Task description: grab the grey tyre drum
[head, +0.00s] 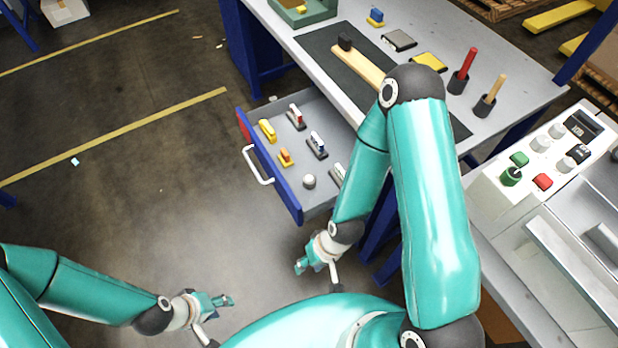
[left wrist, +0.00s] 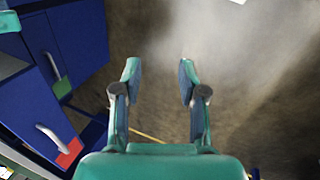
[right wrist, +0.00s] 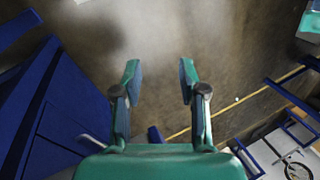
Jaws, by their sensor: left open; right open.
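I cannot pick out a grey tyre drum for certain in any view. In the head view an open blue drawer (head: 283,190) holds several small things, among them a pale round piece (head: 309,181) near its front right corner. Whether that is the drum I cannot tell. My left gripper (head: 228,300) is open and empty over the floor at the lower left, apart from the drawer. My right gripper (head: 301,266) is open and empty, below the drawer in the picture. Both wrist views show spread fingers with only floor between them.
A workbench (head: 330,20) stands behind the drawer, with a dark mat (head: 320,42), a wooden bar (head: 358,66) and tools in holders. My right arm hides part of the bench and drawer. A white control panel (head: 545,150) is at the right. The floor at left is mostly clear.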

